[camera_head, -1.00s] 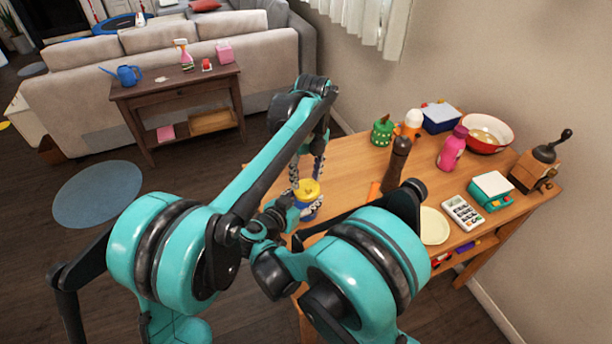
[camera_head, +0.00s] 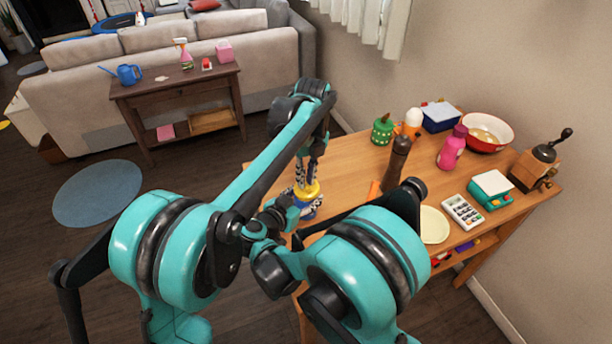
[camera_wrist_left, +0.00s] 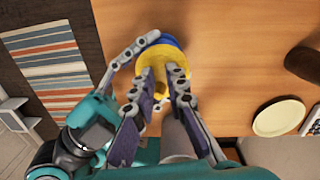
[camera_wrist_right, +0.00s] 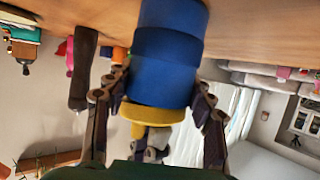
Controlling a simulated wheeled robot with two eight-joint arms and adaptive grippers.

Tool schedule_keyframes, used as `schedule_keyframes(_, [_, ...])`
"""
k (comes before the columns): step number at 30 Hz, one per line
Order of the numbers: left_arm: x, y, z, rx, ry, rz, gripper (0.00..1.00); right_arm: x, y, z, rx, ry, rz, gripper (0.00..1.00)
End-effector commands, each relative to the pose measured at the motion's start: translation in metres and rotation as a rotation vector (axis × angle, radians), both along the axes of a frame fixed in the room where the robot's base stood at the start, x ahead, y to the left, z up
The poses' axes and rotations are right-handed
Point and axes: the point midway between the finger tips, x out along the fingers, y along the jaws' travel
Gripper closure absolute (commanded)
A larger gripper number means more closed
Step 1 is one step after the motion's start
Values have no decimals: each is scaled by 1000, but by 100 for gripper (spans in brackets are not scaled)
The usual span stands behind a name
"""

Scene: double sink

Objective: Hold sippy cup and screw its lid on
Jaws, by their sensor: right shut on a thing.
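The sippy cup has a blue body (camera_wrist_right: 168,55) and stands at the left front of the wooden table. Its yellow lid (camera_head: 313,188) is on top, with a narrow spout, and also shows in the left wrist view (camera_wrist_left: 160,62). My right gripper (camera_wrist_right: 160,88) is shut on the cup from the side, one finger on each side. My left gripper (camera_wrist_left: 162,75) points down from above, its two fingers close together over the lid with yellow between them. Whether they grip the spout is unclear. The seam between lid and body is partly hidden.
A dark brown pepper mill (camera_head: 396,165) stands right of the cup. A cream plate (camera_head: 434,226), a calculator-like keypad (camera_head: 462,211), a pink bottle (camera_head: 452,150) and a green cup (camera_head: 382,131) stand farther off. The tabletop behind the cup is clear.

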Motion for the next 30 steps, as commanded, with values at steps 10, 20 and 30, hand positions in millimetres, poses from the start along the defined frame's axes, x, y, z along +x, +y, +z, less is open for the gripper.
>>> schedule_keyframes(10, [1, -1, 26, 0, 0, 0, 86, 0, 0, 0, -1, -1, 0, 98])
schedule_keyframes(20, [1, -2, 40, 0, 0, 0, 86, 0, 0, 0, -1, -1, 0, 98])
schedule_keyframes(30, [1, -2, 40, 0, 0, 0, 86, 0, 0, 0, -1, -1, 0, 22])
